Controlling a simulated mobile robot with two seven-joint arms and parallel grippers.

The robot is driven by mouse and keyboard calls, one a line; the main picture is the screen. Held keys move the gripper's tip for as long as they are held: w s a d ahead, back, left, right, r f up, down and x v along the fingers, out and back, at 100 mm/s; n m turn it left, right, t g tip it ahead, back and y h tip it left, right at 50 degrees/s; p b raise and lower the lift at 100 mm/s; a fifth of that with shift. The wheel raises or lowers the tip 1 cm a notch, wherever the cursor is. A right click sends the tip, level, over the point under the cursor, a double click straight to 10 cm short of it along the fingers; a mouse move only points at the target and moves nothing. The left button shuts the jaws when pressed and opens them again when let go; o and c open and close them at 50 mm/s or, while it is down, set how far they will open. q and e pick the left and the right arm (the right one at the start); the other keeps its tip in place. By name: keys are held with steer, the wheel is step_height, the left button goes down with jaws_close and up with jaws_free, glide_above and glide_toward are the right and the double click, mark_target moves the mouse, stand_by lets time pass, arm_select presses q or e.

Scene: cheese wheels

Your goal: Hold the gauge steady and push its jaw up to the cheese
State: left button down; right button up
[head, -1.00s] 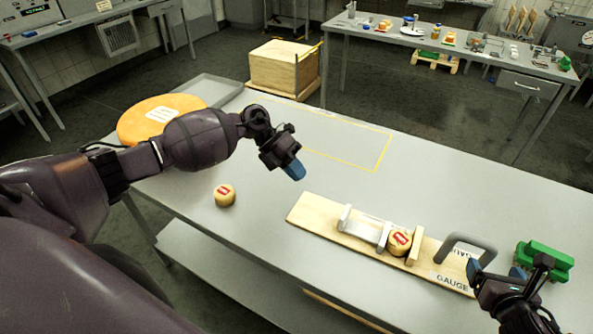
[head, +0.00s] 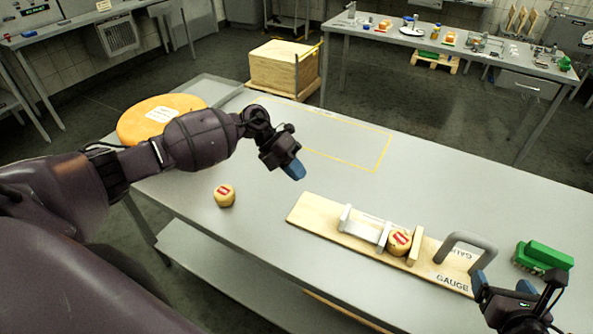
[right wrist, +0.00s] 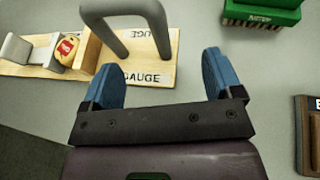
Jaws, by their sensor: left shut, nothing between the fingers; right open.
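The gauge (head: 325,227) is a pale wooden board with a grey handle (head: 466,246) at its right end. Its light grey sliding jaw (head: 364,227) has two uprights. A small cheese (head: 399,241) with a red label sits between the jaw's right upright and a wooden stop (head: 414,246). Whether the jaw touches it I cannot tell. My left gripper (head: 294,171) is shut and empty, above the table behind the gauge. My right gripper (head: 502,285) is open and empty, near the handle. In the right wrist view, the handle (right wrist: 150,14) stands beyond the open fingers (right wrist: 162,76).
Another small cheese (head: 225,195) stands left of the gauge. A large orange cheese wheel (head: 135,128) lies at the table's far left by a grey tray (head: 222,90). A green block (head: 544,255) is right of the handle. A yellow-outlined area (head: 345,140) behind is bare.

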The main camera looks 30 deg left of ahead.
steer(key=shift+v, duration=1.1)
steer(key=v, duration=1)
steer(key=shift+s+b, duration=0.4)
steer(key=shift+r, duration=0.1)
